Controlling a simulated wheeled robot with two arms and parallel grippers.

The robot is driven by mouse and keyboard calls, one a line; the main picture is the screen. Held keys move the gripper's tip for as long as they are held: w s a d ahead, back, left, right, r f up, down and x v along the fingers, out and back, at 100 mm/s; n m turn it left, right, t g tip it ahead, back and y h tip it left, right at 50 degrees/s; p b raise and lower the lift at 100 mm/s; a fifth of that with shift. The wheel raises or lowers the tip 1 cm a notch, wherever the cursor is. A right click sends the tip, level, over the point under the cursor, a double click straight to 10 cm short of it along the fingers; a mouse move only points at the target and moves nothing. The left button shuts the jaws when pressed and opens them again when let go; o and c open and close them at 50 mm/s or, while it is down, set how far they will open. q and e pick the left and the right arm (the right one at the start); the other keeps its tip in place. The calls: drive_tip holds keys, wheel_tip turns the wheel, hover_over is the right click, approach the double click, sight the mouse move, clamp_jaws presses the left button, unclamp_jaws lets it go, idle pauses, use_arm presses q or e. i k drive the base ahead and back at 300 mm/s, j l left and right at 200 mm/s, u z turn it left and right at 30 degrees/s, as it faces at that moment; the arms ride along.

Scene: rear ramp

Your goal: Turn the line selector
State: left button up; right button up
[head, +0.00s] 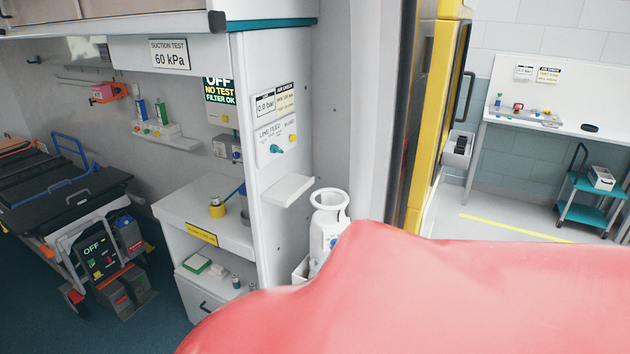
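A white panel (277,138) with lettering that seems to read "LINE FEED" is on the end face of the white cabinet wall, near the middle of the head view. It carries a teal knob (277,149) and a small yellow-orange knob (293,138). I cannot tell which is the line selector or how either is set. Above the panel, a gauge sign (265,105) reads 0.0 bar, beside an "AIR CHECK" card (286,100). Neither of my grippers is in view.
A large pink-red soft-looking shape (430,295) fills the lower right and hides the floor. A small white shelf (287,190) juts out below the panel, beside a white canister (328,230). A yellow door edge (428,120) stands right. A stretcher (75,195) is left.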

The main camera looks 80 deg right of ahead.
sight(274, 148)
drive_tip(key=z, duration=0.9)
drive_tip(key=l+z, duration=0.1)
drive_tip(key=z, duration=1.3)
drive_tip(key=i+z, duration=0.1)
drive_tip(key=z, duration=0.35)
